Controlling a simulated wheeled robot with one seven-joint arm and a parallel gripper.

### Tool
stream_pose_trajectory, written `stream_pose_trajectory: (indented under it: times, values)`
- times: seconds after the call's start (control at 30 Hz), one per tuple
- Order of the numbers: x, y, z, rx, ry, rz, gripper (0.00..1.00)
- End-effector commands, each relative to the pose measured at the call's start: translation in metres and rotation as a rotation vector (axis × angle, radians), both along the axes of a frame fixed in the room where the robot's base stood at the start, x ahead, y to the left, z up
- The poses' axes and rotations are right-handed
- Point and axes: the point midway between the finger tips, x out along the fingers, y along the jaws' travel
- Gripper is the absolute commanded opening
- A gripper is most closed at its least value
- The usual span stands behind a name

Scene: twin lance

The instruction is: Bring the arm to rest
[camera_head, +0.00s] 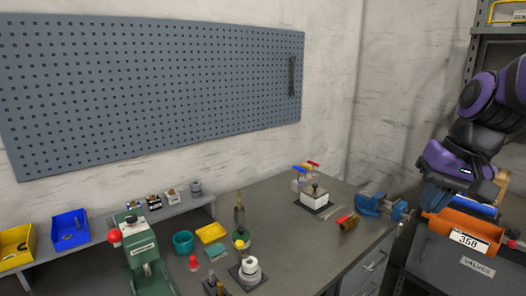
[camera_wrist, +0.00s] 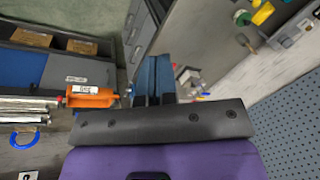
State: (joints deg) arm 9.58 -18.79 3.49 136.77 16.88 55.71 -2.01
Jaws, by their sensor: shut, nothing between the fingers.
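My arm, purple and black, reaches in from the right edge of the head view, bent down. My gripper (camera_head: 431,196) hangs at its lower end, just above and to the left of an orange bin (camera_head: 452,228). In the wrist view the gripper (camera_wrist: 153,66) shows as two dark blue-grey fingers side by side, shut with nothing between them. The orange bin also shows in the wrist view (camera_wrist: 92,101), to the left of the fingers. Any gap between fingers and bin is hard to judge.
A grey workbench (camera_head: 285,248) carries a blue vise (camera_head: 380,205), a green press (camera_head: 140,255), a teal cup (camera_head: 183,242) and small parts. A pegboard (camera_head: 150,90) hangs on the wall. A grey unit labelled VALVES (camera_head: 440,258) stands below the gripper, and a metal shelf (camera_head: 490,50) behind the arm.

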Motion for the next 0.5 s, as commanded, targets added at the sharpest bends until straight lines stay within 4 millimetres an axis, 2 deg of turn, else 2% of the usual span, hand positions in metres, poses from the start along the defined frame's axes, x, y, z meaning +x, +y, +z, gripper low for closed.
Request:
stream_pose_trajectory:
  times: [0.1,0.3,0.5]
  values:
    - [-0.026,0.001,0.015,-0.069,-0.08,0.046,0.0]
    - [-0.066,-0.003,0.031,-0.176,-0.209,0.113,0.0]
    - [-0.092,-0.008,0.038,-0.245,-0.301,0.155,0.0]
